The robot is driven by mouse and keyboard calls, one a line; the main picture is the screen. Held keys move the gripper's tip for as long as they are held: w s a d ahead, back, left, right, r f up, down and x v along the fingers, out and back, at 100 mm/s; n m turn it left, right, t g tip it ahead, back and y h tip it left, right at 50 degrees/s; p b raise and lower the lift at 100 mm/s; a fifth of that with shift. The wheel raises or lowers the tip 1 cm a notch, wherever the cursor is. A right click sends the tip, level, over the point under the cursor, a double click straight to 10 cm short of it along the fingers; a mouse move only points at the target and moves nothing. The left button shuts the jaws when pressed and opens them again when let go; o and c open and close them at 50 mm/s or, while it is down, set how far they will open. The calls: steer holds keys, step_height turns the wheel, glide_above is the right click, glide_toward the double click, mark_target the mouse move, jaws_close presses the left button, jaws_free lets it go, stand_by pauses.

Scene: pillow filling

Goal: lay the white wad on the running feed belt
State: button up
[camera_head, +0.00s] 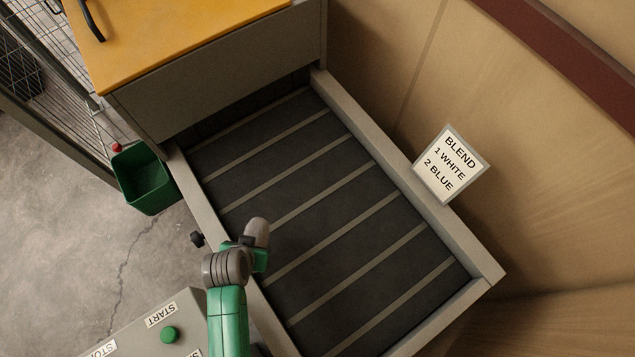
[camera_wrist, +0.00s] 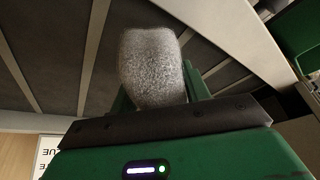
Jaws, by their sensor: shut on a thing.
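The wad (camera_wrist: 152,68), pale, fuzzy and greyish in this light, is held in my gripper (camera_wrist: 158,98) in the wrist view. The green fingers show on both sides of it, and the wad sticks out beyond them. The dark feed belt (camera_head: 318,199) with pale cross strips fills the middle of the head view; it also shows behind the wad in the wrist view (camera_wrist: 62,62). One moment does not show whether the belt runs.
Grey side rails (camera_head: 412,180) border the belt. A machine housing with an orange top (camera_head: 165,35) stands at its far end. A green bin (camera_head: 143,180) is at the left. A sign (camera_head: 451,164) reads "BLEND 1 WHITE 2 BLUE". A panel has a green START button (camera_head: 169,334). The belt is clear.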

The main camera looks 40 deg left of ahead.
steer(key=b, duration=0.1)
glide_above(293, 209)
steer(key=s, duration=0.1)
steer(key=shift+d+f, duration=0.35)
steer(key=shift+f, duration=2)
steer(key=shift+f+b, duration=0.1)
steer(key=shift+b, duration=0.2)
steer(key=shift+f+b, duration=0.4)
steer(key=shift+f, duration=0.2)
steer(key=o, duration=1.1)
steer(key=shift+c, duration=0.2)
steer(key=shift+s, duration=0.1)
steer(key=shift+r, duration=0.1)
steer(key=shift+r+p, duration=0.3)
steer(key=shift+p, duration=0.05)
steer(key=p+v, duration=0.2)
steer(key=v, duration=1)
steer(key=shift+r+p, duration=0.2)
steer(key=shift+p, duration=0.15)
